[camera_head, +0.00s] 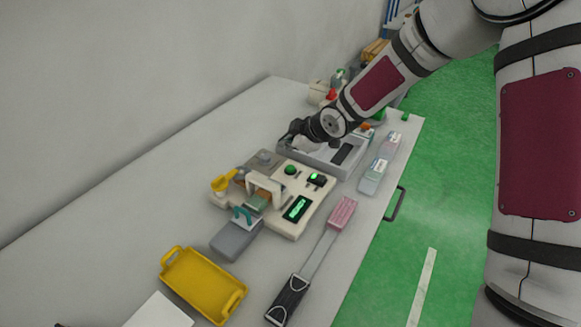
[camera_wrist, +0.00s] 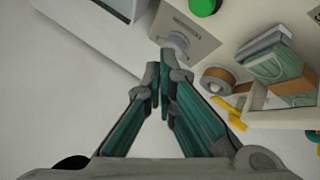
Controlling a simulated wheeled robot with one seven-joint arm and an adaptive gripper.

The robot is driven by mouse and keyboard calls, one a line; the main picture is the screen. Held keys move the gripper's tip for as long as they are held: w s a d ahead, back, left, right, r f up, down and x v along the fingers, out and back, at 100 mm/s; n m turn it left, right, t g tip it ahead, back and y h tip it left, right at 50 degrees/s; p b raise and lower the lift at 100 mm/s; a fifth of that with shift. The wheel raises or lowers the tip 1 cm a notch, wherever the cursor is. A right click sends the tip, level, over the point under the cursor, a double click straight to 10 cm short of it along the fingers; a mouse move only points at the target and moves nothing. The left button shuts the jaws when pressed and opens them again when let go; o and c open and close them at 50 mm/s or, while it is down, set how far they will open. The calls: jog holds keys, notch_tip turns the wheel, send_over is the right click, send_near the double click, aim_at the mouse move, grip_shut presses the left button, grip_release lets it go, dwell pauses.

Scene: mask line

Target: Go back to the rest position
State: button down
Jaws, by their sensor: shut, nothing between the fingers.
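My gripper (camera_wrist: 160,85) is shut and empty in the wrist view, its teal fingers meeting at the tips. Its tips appear above the white table (camera_wrist: 70,100), beside a grey plate with a round metal knob (camera_wrist: 178,42). I cannot tell whether they touch anything. In the head view my arm reaches from the upper right over the table, with its wrist (camera_head: 322,127) near the grey tray (camera_head: 345,165). The fingers are hard to make out there.
A cream machine with a green button (camera_head: 291,170) and lit display (camera_head: 297,208) stands mid-table. A yellow tray (camera_head: 203,285), a grey box (camera_head: 236,240) and a pink-ended tool (camera_head: 342,212) lie nearer. Clutter (camera_head: 330,88) stands at the far end. The wall borders the left.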

jog(key=shift+r, duration=0.1)
jog(key=s+d+r+m+h, duration=0.6)
jog(key=s+d+r+m, duration=0.2)
jog(key=s+d+r, duration=0.75)
jog(key=s+d+r+m+g, duration=0.1)
jog(key=s+m, duration=0.3)
jog(key=s, duration=0.7)
jog(key=s+d+r+m+g, duration=0.1)
jog(key=s+r+m, duration=0.2)
jog(key=s, duration=0.9)
jog(key=shift+s+d+r+m, duration=0.25)
jog(key=shift+d+r+m, duration=0.15)
jog(key=shift+m, duration=0.4)
